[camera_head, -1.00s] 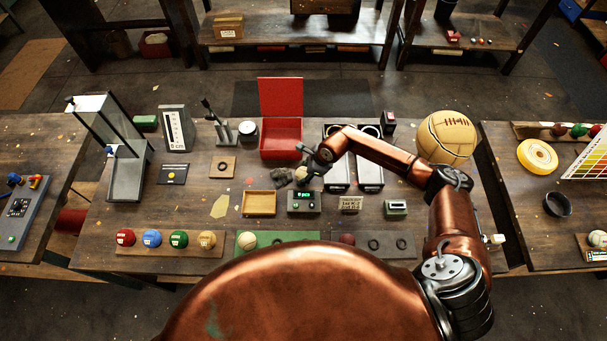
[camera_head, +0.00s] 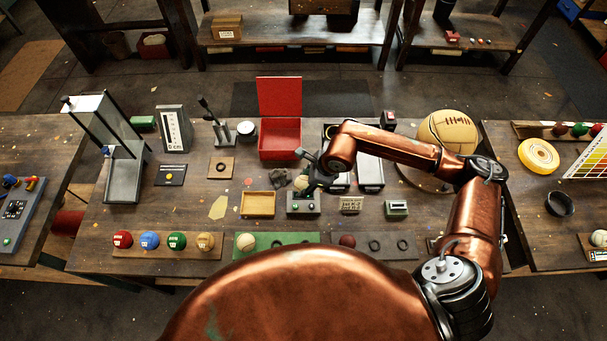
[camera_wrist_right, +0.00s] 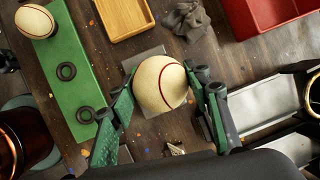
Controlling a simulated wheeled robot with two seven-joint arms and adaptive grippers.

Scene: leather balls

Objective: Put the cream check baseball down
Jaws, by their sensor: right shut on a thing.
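The cream baseball with a red seam (camera_wrist_right: 160,85) is between the two fingers of my right gripper (camera_wrist_right: 163,102), which is shut on it. In the head view my right gripper (camera_head: 308,178) hangs over the small grey scale (camera_head: 304,208), with the ball partly hidden by the fingers. The scale's plate (camera_wrist_right: 150,57) shows under the ball in the wrist view. I cannot tell whether the ball touches the plate. A second cream ball (camera_head: 246,242) lies on the green mat (camera_head: 274,238). My left gripper is not in view.
Dark rings lie on the green mat and the right-hand board. Bare table shows at left.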

